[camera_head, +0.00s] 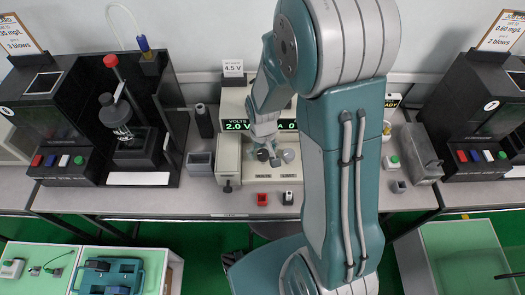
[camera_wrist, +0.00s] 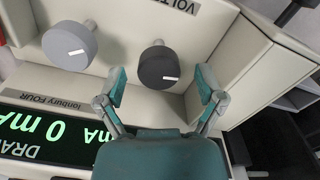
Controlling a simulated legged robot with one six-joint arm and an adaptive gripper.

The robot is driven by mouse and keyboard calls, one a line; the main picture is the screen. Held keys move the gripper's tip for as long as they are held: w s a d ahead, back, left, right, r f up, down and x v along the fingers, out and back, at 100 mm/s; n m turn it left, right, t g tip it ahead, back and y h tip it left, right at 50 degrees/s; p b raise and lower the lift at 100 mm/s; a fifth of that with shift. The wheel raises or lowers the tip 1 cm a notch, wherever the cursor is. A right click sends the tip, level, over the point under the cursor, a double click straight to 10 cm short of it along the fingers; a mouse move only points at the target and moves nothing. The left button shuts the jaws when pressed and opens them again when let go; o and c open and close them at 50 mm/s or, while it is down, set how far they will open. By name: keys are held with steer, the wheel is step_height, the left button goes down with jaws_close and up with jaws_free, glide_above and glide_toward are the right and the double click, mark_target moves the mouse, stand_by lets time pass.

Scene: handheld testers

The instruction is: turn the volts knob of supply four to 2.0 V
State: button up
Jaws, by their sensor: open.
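Supply four (camera_head: 229,155) stands on the bench in the head view, partly hidden by my arm. Its green display (camera_head: 238,125) reads 2.0 V beside the word VOLTS. In the wrist view, upside down, its label reads FOUR and the current display (camera_wrist: 35,130) reads 0 mA. The dark grey volts knob (camera_wrist: 157,67) has a white mark pointing to the lower right. A lighter grey knob (camera_wrist: 69,45) is left of it. My gripper (camera_wrist: 161,82) is open, its fingertips on either side of the dark knob, with visible gaps. It also shows in the head view (camera_head: 264,150).
A card (camera_head: 233,68) reading 4.5 V stands behind the supply. A small red-topped block (camera_head: 262,199) and a grey one (camera_head: 288,198) lie in front. A black tester stand (camera_head: 130,135) is to the left, and another black tester (camera_head: 475,125) is to the right.

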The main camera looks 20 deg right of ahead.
mark_target(262, 153)
step_height(262, 153, up, 12)
stand_by(0.5)
stand_by(0.3)
steer(key=s+r+t, duration=0.5)
steer(key=s+r, duration=0.9)
steer(key=shift+r+m+t, duration=0.3)
